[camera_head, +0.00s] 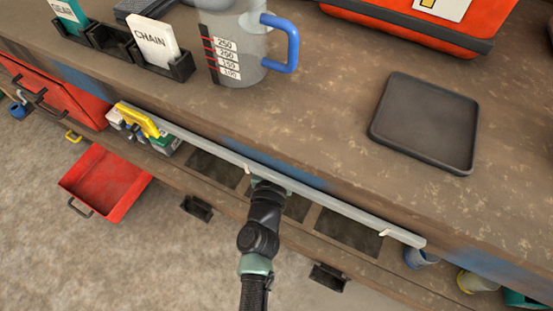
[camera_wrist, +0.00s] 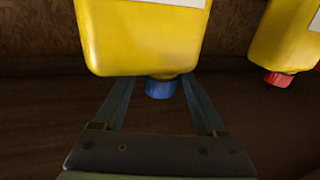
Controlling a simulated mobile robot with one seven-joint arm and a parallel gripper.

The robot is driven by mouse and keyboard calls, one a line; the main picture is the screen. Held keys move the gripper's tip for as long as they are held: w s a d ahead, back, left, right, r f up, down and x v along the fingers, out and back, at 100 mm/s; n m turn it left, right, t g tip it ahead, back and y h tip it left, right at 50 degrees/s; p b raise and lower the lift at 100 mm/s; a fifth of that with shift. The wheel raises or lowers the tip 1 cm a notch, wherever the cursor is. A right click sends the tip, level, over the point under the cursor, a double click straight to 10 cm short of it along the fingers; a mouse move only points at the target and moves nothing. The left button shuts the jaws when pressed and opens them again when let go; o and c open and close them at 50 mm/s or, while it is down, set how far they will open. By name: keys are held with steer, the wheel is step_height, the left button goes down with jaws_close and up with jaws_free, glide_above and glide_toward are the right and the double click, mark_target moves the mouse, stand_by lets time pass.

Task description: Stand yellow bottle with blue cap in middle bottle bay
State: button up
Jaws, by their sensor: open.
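In the wrist view the yellow bottle (camera_wrist: 140,40) has its blue cap (camera_wrist: 160,88) pointing toward my gripper (camera_wrist: 157,82). The open fingers lie on either side of the cap, and I see no clear contact. The bottle's far end is out of frame. In the head view my arm reaches to the bench's front rail, where the gripper is hidden, and I cannot see this bottle. A row of black bays stands on the bench at upper left. The middle bay (camera_head: 108,40) looks empty, between a teal GEAR container (camera_head: 68,14) and a white CHAIN container (camera_head: 155,42).
A second yellow bottle with a red cap (camera_wrist: 279,78) is close on the right. A grey measuring jug (camera_head: 238,45) stands beside the bays. A black tray (camera_head: 425,122) lies to the right. The grey rail (camera_head: 330,195) borders the bench front.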

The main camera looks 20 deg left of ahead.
steer(key=v, duration=0.9)
steer(key=shift+p, duration=0.35)
